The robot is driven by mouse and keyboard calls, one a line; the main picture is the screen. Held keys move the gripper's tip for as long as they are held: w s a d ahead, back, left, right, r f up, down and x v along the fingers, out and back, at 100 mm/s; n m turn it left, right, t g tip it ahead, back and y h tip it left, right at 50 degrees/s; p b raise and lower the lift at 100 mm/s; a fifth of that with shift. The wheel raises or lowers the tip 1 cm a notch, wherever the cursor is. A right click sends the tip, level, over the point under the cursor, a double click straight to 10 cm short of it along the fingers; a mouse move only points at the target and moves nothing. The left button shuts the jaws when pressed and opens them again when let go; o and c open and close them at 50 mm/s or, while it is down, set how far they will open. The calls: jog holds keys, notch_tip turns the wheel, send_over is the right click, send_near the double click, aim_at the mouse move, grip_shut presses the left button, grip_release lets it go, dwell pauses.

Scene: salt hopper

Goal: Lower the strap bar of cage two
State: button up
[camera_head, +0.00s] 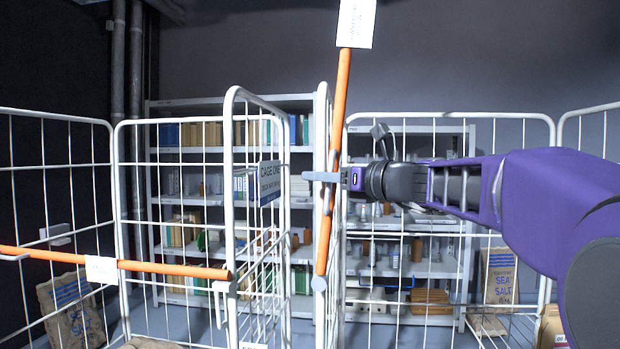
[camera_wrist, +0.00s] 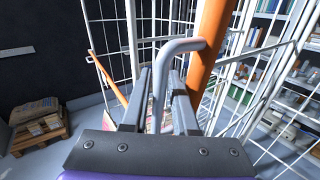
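The orange strap bar of the right-hand cage (camera_head: 338,130) stands nearly upright, slightly tilted, with a white tag at its top. It also shows large in the wrist view (camera_wrist: 207,50). A grey bent handle (camera_wrist: 180,45) sticks out from this bar. My gripper (camera_head: 322,177) is at the bar, coming from the right. In the wrist view its two fingers (camera_wrist: 160,75) stand apart on either side of the handle, with narrow gaps visible; contact cannot be made out. The right-hand cage (camera_head: 450,116) is white wire; its own label is not readable.
The left cage has a "CAGE ONE" sign (camera_head: 270,182), and its orange bar (camera_head: 160,267) lies nearly level across its front. Shelves (camera_head: 225,104) stand behind. A sea salt sack (camera_head: 500,275) stands at the right. A loaded pallet (camera_wrist: 40,135) is on the floor at left.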

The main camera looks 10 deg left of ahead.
jog(key=shift+w+a, duration=0.2)
jog(key=shift+a, duration=0.1)
grip_shut()
dwell(1.4)
